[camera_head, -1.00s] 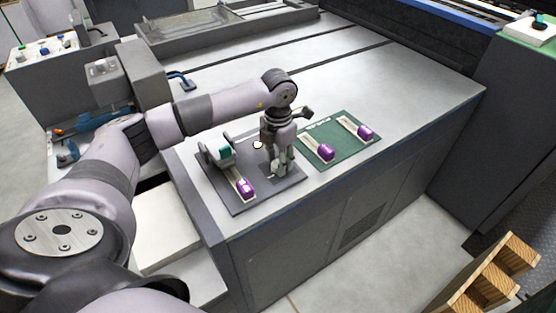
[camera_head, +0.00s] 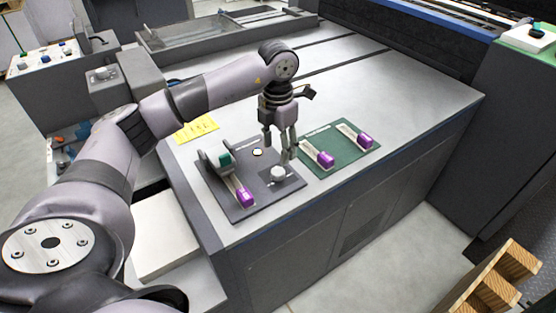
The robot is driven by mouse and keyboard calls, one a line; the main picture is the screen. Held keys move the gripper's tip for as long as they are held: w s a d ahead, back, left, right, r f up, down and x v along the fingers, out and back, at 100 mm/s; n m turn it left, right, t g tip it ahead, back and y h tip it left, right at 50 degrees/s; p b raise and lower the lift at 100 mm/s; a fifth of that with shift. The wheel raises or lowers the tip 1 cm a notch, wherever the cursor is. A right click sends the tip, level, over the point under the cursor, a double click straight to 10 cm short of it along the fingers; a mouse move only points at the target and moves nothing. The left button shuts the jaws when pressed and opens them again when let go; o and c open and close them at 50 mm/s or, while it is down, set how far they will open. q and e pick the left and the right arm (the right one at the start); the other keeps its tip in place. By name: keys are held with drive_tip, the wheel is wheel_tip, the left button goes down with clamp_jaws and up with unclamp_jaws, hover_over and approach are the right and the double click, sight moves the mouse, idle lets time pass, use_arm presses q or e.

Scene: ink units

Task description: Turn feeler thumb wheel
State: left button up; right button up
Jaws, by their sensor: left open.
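A round light-grey knob (camera_head: 278,174), which looks like the thumb wheel, stands on a small dark plate on the dark grey panel (camera_head: 235,208). A purple-ended slider (camera_head: 245,197) and a green block (camera_head: 225,158) are on the same panel, to the left. A small white round button (camera_head: 257,152) is behind the knob. My left gripper (camera_head: 290,153) is open and points down, above and just behind the knob to its right, apart from it as far as I can see. My right gripper is not in view.
A green panel (camera_head: 350,155) with two purple-ended sliders (camera_head: 325,159) lies to the right of the gripper. A yellow note (camera_head: 197,129) lies at the back left. A wooden pallet (camera_head: 495,280) stands on the floor at lower right.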

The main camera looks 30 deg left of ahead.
use_arm(q)
wheel_tip(320, 180, up, 4)
idle(1.4)
